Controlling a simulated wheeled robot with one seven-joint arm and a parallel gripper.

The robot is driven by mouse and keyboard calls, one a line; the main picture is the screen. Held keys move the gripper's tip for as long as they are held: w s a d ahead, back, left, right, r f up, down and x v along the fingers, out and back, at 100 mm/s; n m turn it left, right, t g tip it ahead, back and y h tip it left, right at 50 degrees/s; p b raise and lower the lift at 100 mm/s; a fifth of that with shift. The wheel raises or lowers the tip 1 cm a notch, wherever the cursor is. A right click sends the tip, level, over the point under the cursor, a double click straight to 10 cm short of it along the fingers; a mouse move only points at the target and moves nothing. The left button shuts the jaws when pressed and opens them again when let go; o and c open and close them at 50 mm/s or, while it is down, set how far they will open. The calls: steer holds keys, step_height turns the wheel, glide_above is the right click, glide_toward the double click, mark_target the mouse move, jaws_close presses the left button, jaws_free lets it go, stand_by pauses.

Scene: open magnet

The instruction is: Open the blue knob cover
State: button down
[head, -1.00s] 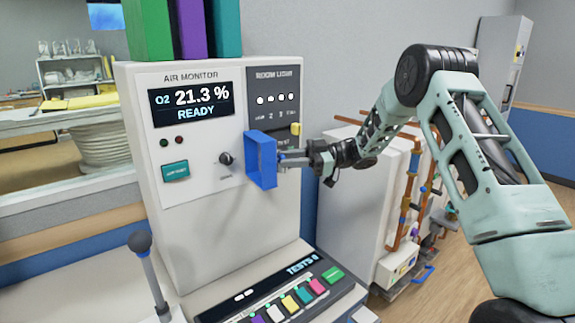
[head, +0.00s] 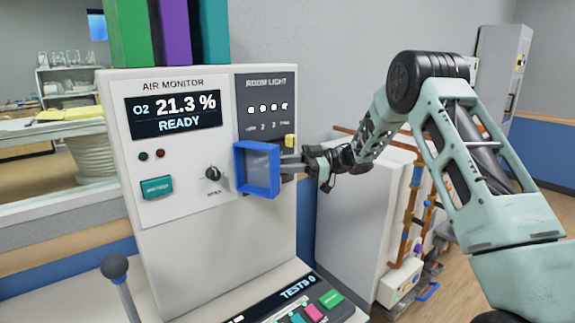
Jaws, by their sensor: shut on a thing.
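The blue knob cover (head: 240,170) is a square, box-like piece on the front of the air monitor (head: 150,210). It stands swung out to the right of the black knob (head: 213,173), which is uncovered and in plain sight. The cover's hollow inside faces me, with a greyish middle inside its blue rim. My gripper (head: 285,164) reaches in from the right and is shut on the cover at its right side. The exact contact is small and partly hidden by the cover's rim.
A yellow switch (head: 290,141) on the dark room light panel (head: 266,95) is close above my gripper. A keypad (head: 300,305) juts out below, with a grey lever (head: 116,270) at lower left. Copper pipes (head: 412,205) stand at right.

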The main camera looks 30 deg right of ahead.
steer(key=shift+w+a+r, duration=0.35)
steer(key=shift+w, duration=0.05)
steer(key=c, duration=1.5)
jaws_free()
steer(key=o, duration=0.3)
steer(key=shift+w+f, duration=0.2)
steer(key=b+v, duration=0.5)
steer(key=v, duration=1.3)
steer(key=shift+s+d, duration=0.15)
steer(key=shift+s, duration=0.05)
